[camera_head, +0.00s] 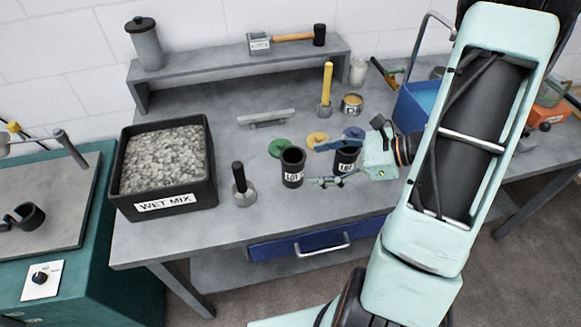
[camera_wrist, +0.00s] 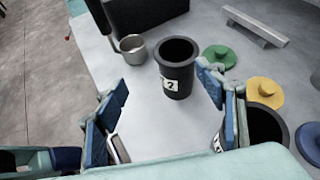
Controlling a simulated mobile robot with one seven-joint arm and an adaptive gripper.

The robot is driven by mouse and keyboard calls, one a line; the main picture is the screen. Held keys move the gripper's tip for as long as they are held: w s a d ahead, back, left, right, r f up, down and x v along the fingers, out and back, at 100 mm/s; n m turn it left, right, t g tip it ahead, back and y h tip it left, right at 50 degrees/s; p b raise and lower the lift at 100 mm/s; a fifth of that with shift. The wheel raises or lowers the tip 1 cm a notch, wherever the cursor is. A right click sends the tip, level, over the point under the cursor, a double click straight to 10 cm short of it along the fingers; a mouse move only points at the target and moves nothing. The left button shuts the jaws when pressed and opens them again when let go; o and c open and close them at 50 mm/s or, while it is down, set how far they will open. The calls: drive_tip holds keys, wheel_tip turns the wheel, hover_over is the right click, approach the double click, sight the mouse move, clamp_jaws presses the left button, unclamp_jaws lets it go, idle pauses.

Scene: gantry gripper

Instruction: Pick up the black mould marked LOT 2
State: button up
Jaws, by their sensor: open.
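The black mould with a "2" on its white label (camera_wrist: 177,75) stands upright and open-topped on the bench. In the head view it is the left of two black moulds (camera_head: 292,163); its label there reads LOT, with the number unclear. My gripper (camera_head: 315,164) is open and level, its fingers pointing left toward this mould. In the wrist view my gripper (camera_wrist: 165,105) has its blue-padded fingers wide apart, with the mould ahead of the empty gap. The other black mould (camera_wrist: 265,122) is beside the right finger and partly hidden by it; it also shows in the head view (camera_head: 346,160).
Behind lie green (camera_head: 281,148), yellow (camera_head: 317,138) and blue (camera_head: 354,132) lids and a grey bar (camera_head: 266,118). The bench front before the moulds is clear.

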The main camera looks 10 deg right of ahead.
sight(303, 161)
drive_tip(key=w+f+m+t, duration=0.1)
drive_tip(key=w+a+f+m+t, duration=0.1)
drive_tip(key=w, duration=0.1)
drive_tip(key=shift+f+m, duration=0.35)
drive_tip(key=shift+m, duration=0.05)
drive_tip(key=x, duration=0.1)
drive_tip(key=p+x, duration=0.1)
drive_tip(key=x, duration=0.3)
drive_tip(key=shift+a+r+p, duration=0.1)
drive_tip(key=shift+r+p, duration=0.2)
drive_tip(key=shift+w+a+f, duration=0.15)
drive_tip(key=shift+a+f, duration=0.05)
drive_tip(key=shift+a, duration=0.05)
drive_tip(key=c, duration=1.3)
